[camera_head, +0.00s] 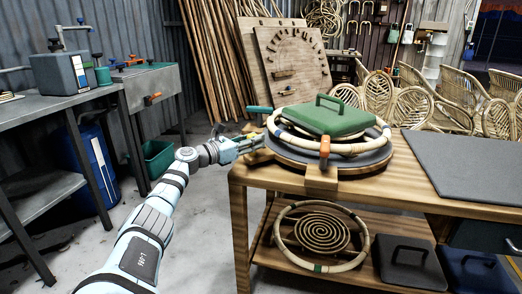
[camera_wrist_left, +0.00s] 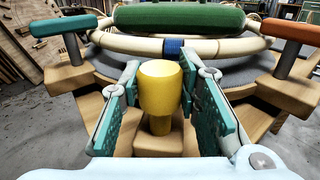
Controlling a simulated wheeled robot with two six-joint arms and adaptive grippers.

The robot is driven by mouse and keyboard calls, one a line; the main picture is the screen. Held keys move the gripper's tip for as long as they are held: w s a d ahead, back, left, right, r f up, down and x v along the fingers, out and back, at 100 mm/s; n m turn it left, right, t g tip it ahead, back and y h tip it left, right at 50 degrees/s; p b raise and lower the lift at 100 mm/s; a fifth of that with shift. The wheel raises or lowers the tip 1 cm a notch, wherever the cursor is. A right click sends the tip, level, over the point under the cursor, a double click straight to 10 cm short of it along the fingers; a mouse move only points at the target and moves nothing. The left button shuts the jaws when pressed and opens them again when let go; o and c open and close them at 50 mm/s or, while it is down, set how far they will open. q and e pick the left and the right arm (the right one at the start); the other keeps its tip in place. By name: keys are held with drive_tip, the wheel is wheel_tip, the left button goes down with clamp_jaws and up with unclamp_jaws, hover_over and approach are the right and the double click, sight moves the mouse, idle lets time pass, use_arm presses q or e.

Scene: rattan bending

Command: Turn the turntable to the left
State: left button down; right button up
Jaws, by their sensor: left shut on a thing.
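The turntable (camera_head: 375,160) is a round wooden base with a dark grey top on the table. A pale rattan ring (camera_head: 372,148) lies on it, with a green block with a handle (camera_head: 325,119) on top. A yellow knob (camera_wrist_left: 163,90) stands on a wooden tab at the turntable's rim. My left gripper (camera_head: 256,140) is at the turntable's left edge. In the left wrist view its teal-padded fingers (camera_wrist_left: 163,105) stand on both sides of the yellow knob and are shut on it. An orange handle (camera_head: 325,152) and a teal handle (camera_head: 259,109) stand at the rim. My right gripper is out of view.
The wooden table (camera_head: 290,186) has a dark mat (camera_head: 470,165) on the right. Its lower shelf holds a rattan ring with a spiral (camera_head: 322,236) and dark blocks (camera_head: 411,264). A metal bench (camera_head: 60,103) stands left. Rattan chairs stand behind.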

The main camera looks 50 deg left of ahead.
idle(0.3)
use_arm(q)
drive_tip(key=c, duration=1.2)
unclamp_jaws()
drive_tip(key=shift+s+a, duration=0.1)
drive_tip(key=shift+a, duration=0.05)
wheel_tip(320, 180, up, 10)
